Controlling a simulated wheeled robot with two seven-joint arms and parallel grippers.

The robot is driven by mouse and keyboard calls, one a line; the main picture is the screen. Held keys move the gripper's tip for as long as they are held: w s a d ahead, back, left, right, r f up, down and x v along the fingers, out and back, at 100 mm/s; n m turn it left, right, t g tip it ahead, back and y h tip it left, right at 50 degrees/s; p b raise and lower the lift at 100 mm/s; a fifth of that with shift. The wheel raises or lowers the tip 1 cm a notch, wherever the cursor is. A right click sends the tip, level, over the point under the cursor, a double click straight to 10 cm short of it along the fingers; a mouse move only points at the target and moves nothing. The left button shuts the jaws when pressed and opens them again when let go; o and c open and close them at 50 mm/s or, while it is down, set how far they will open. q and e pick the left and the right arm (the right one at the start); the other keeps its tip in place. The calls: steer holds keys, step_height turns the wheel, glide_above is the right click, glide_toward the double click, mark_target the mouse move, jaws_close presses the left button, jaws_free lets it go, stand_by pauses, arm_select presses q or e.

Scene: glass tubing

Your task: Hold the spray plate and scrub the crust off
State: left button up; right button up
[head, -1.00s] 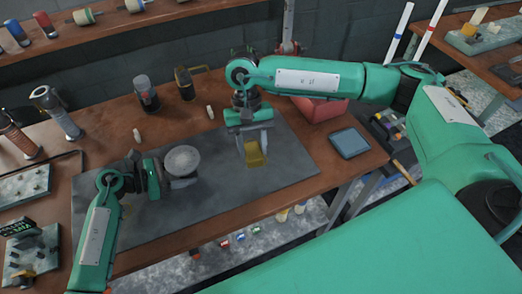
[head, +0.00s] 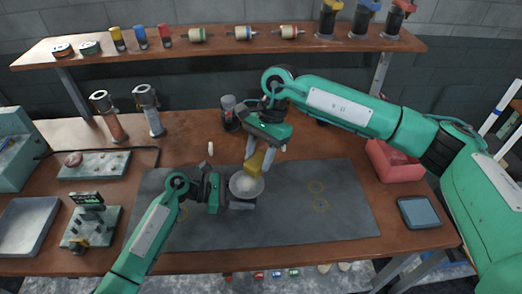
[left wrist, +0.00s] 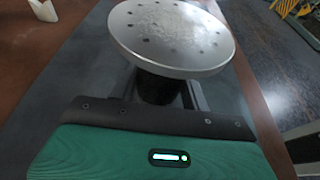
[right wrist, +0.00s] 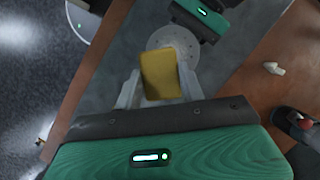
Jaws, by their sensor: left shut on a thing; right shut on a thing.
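The spray plate (head: 245,186) is a round grey metal disc on a short dark stem. My left gripper (head: 238,201) is shut on it and holds it over the dark mat. In the left wrist view, the plate (left wrist: 150,42) shows a ring of small holes and a pale, rough crust over its middle. My right gripper (head: 265,154) is shut on a yellow scrubbing pad (head: 255,163), just behind and above the plate. In the right wrist view, the pad (right wrist: 160,75) covers part of the plate (right wrist: 174,40); I cannot tell whether they touch.
The dark mat (head: 300,225) is clear to the right, with faint yellow rings. A red bin (head: 393,160) and a blue-grey tablet (head: 419,212) are at the right. A jar (head: 229,114) stands behind my right gripper. Fixtures (head: 88,225) stand at the left.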

step_height(320, 180, down, 5)
steer(key=shift+f, duration=0.1)
steer(key=shift+a+f, duration=0.1)
steer(key=shift+a, duration=0.5)
steer(key=shift+c, duration=0.3)
steer(key=shift+w+a, duration=0.1)
steer(key=shift+a, duration=2.6)
steer(key=shift+s+d+f, duration=0.1)
steer(key=shift+d, duration=1.65)
steer(key=shift+s+d, duration=0.1)
steer(key=shift+d, duration=1.6)
steer(key=shift+w+a, duration=0.1)
steer(key=shift+a, duration=3.5)
steer(key=shift+d, duration=3.4)
steer(key=shift+d+r, duration=0.15)
steer(key=shift+r, duration=3.95)
